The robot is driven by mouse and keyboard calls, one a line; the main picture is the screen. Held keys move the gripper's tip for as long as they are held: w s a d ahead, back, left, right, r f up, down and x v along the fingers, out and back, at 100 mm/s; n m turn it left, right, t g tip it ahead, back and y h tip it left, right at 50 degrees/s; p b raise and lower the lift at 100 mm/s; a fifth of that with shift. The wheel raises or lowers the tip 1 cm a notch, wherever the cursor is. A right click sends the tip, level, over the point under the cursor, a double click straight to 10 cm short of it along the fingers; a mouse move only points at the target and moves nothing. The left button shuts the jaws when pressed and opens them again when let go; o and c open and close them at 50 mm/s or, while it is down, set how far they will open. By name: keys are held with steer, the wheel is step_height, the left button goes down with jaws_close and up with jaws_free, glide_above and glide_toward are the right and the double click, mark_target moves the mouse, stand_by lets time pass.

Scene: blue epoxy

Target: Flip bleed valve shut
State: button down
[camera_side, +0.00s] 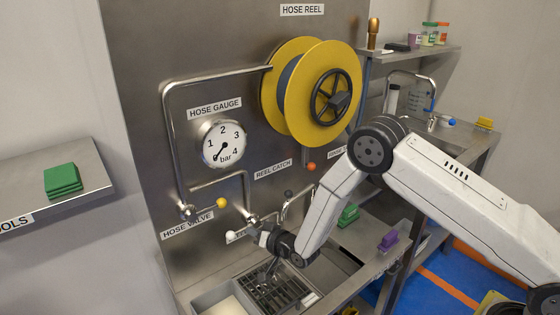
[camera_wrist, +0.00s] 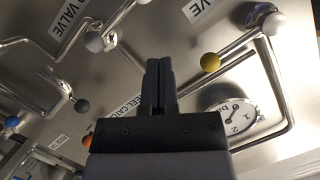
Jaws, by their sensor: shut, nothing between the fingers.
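The white-knobbed lever (camera_side: 230,234) sits low on the steel panel, beside a label that my gripper partly hides. I take it for the bleed valve, but cannot read the full name. My gripper (camera_side: 260,232) is close to the panel, just right of the white knob. In the wrist view my gripper (camera_wrist: 160,65) has its fingers together and empty, apart from the knob in the picture.
The yellow hose-valve knob (camera_side: 222,202) is close by at upper left. A grey knob (camera_side: 288,193) and an orange knob (camera_side: 311,166) are to the right. Pipes run around the pressure gauge (camera_side: 223,144). A sink with a grate (camera_side: 275,290) lies below.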

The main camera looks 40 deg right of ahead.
steer(key=shift+v, duration=2.95)
steer(key=shift+a+r, duration=0.15)
steer(key=shift+a, duration=0.05)
steer(key=s+d+r+n+g+h, duration=0.1)
steer(key=s+d+r+g, duration=0.2)
steer(key=s, duration=0.5)
steer(key=s+d+r+n+g, duration=0.2)
steer(key=s+d+r+g, duration=0.2)
steer(key=s, duration=0.4)
steer(key=s+d+r+n+g+h, duration=0.1)
steer(key=s+d+r+n+g, duration=0.1)
steer(key=s, duration=0.6)
steer(key=d+r+g, duration=0.1)
steer(key=r+g, duration=0.1)
steer(key=g, duration=0.1)
steer(key=shift+s+d+h, duration=0.2)
steer(key=shift+s+h, duration=0.05)
steer(key=shift+h, duration=0.05)
